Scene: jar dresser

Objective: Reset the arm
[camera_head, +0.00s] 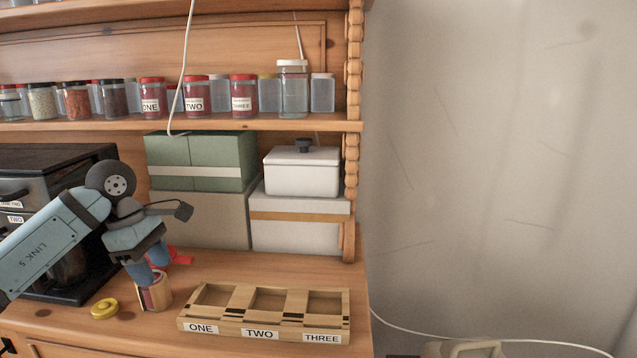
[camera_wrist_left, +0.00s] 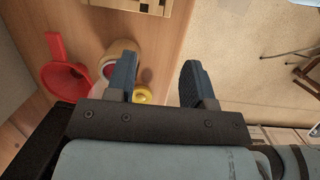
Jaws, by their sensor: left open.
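My left gripper (camera_head: 146,272) comes in from the left and points down over the dresser top, just above and behind a small jar (camera_head: 155,293) in the head view. In the left wrist view the two fingers of the left gripper (camera_wrist_left: 158,78) are apart with nothing held between them. The jar (camera_wrist_left: 122,50) shows beside one finger, partly hidden by it. I cannot tell whether finger and jar touch. My right gripper is in neither view.
A wooden tray (camera_head: 262,334) labelled ONE, TWO, THREE stands to the right. Boxes (camera_head: 200,218) and a black machine (camera_head: 50,165) stand behind. Shelf jars (camera_head: 243,93) are above.

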